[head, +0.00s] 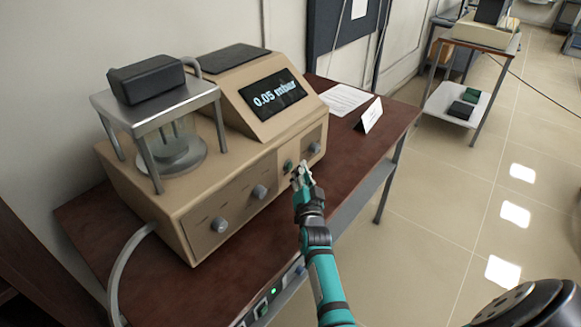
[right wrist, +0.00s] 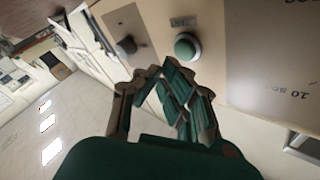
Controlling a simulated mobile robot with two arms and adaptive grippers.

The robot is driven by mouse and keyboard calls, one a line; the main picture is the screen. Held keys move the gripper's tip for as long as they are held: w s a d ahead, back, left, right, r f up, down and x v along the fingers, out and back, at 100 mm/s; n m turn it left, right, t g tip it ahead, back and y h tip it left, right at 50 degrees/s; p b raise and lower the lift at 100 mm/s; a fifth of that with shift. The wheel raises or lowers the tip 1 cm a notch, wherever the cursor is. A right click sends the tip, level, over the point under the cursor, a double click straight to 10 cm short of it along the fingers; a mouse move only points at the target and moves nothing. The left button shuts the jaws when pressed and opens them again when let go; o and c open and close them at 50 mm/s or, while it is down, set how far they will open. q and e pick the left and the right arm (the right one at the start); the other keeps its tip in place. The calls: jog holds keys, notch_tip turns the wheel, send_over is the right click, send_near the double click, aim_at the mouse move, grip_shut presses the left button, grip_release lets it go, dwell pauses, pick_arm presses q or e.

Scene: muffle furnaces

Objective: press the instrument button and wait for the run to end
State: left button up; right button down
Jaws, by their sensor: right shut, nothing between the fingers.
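The instrument (head: 235,165) is a beige box on a dark red-brown table, and its tilted screen (head: 273,94) reads "0.05 mbar". A green round button (head: 288,166) is on its front panel, between grey knobs. In the right wrist view the button (right wrist: 187,47) has a pale ring and shows unobstructed just beyond the fingertips. My right gripper (head: 302,168) is shut and empty, close in front of the panel, slightly right of the button. In the right wrist view its fingertips (right wrist: 160,73) appear just short of the button; I see no clear contact. My left gripper is out of view.
A metal stand (head: 150,112) with a black block (head: 146,79) sits over a glass chamber on the instrument's left. A cart (head: 461,102) stands farther back.

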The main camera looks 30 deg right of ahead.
jog(key=shift+w+a, duration=0.1)
jog(key=shift+w, duration=0.1)
jog(key=shift+w+a, duration=0.1)
jog(key=shift+w, duration=0.15)
jog(key=shift+w+a+b, duration=0.15)
jog(key=shift+w+b, duration=0.2)
jog(key=shift+w, duration=0.05)
dwell(0.6)
jog(key=shift+s, duration=0.15)
dwell(0.3)
jog(key=shift+s+d+p, duration=0.3)
jog(key=shift+s+p, duration=0.2)
jog(key=shift+s, duration=0.2)
jog(key=s, duration=0.1)
jog(key=s+d+p, duration=0.1)
jog(key=s, duration=0.1)
jog(key=s+d+p, duration=0.1)
jog(key=shift+s, duration=0.3)
